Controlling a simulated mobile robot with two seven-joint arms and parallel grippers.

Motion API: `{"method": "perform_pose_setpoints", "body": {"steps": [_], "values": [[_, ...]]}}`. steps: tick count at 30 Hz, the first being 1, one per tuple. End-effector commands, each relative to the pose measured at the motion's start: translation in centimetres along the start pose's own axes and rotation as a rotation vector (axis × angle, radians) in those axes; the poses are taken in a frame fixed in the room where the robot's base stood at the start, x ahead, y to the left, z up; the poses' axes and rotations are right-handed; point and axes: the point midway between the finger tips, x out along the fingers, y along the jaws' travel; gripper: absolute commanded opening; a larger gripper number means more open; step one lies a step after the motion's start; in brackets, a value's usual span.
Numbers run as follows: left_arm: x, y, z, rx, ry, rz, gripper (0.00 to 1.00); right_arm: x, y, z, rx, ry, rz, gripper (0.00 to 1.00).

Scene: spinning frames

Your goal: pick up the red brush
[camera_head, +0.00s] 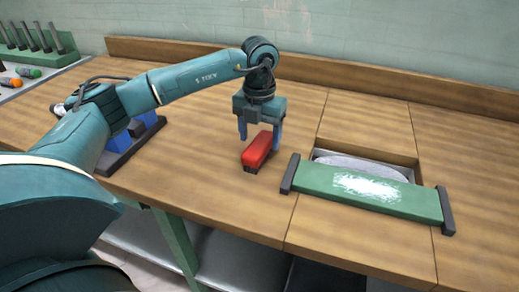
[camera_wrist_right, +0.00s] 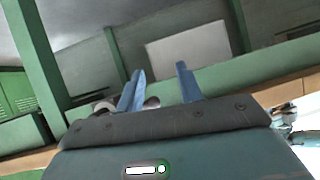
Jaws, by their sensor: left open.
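The red brush (camera_head: 258,148) lies on the wooden workbench (camera_head: 205,185), a little left of the green bar. It has a red body and dark bristles at its near end. My left gripper (camera_head: 260,138) is open and points down at the brush, with one blue finger on each side of its far part. I cannot tell whether the fingers touch it. My right gripper (camera_wrist_right: 160,76) shows in the right wrist view, its blue fingers apart and nothing between them. The right arm is not in the head view.
A green bar (camera_head: 360,190) with dark ends lies before a recess holding a grey round disc (camera_head: 360,165). A dark stand with blue parts (camera_head: 128,145) is at the left. A green rack (camera_head: 40,52) with dark tools stands at the far left. A raised wooden edge (camera_head: 350,80) runs along the wall.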

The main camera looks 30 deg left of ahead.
Motion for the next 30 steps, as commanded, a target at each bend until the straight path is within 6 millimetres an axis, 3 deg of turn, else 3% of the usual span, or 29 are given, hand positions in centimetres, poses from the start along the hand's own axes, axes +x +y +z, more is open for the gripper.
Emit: {"method": "perform_pose_setpoints", "body": {"steps": [6, 15, 30], "values": [[2.9, 0.0, -0.5, -0.002, 0.001, 0.0, 0.66, -0.1, 0.1, -0.2, -0.007, -0.003, 0.003, 0.36], [3.3, 0.0, -0.5, -0.001, 0.0, 0.0, 0.66, 0.0, 0.1, 0.0, -0.01, -0.006, 0.003, 0.36], [3.3, 0.0, -0.5, -0.001, 0.0, 0.0, 0.25, -0.1, 0.1, -0.4, -0.011, 0.002, 0.003, 0.36]]}}
